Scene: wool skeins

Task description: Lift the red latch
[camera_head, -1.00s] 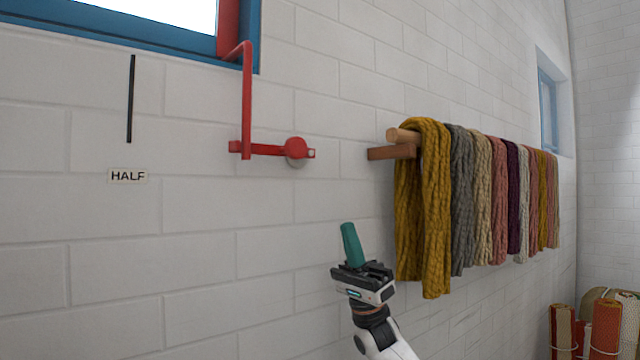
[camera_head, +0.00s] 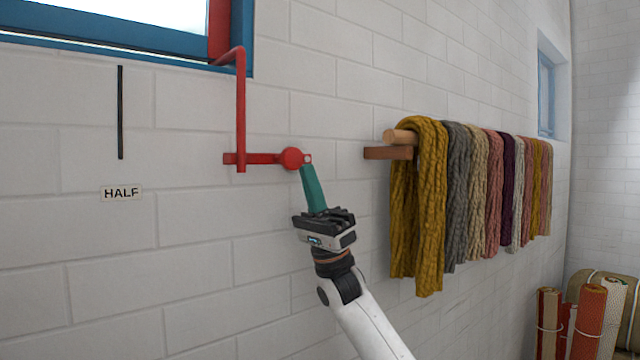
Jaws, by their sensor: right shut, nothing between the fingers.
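The red latch (camera_head: 262,158) is on the white brick wall, a level bar with a round disc at its right end. A red upright rod (camera_head: 240,110) crosses the bar near its left end and rises to the blue window frame (camera_head: 245,30). My right gripper (camera_head: 307,174) points up from below, its teal fingers shut and empty. The fingertips are right at the lower right edge of the disc; I cannot tell whether they touch it. My left gripper is not in view.
A black vertical line (camera_head: 120,112) and a HALF label (camera_head: 121,193) are on the wall at the left. A wooden rail (camera_head: 388,153) with several hanging knitted skeins (camera_head: 418,210) juts out to the right. Rolled bundles (camera_head: 588,320) stand at lower right. The wall below the latch is clear.

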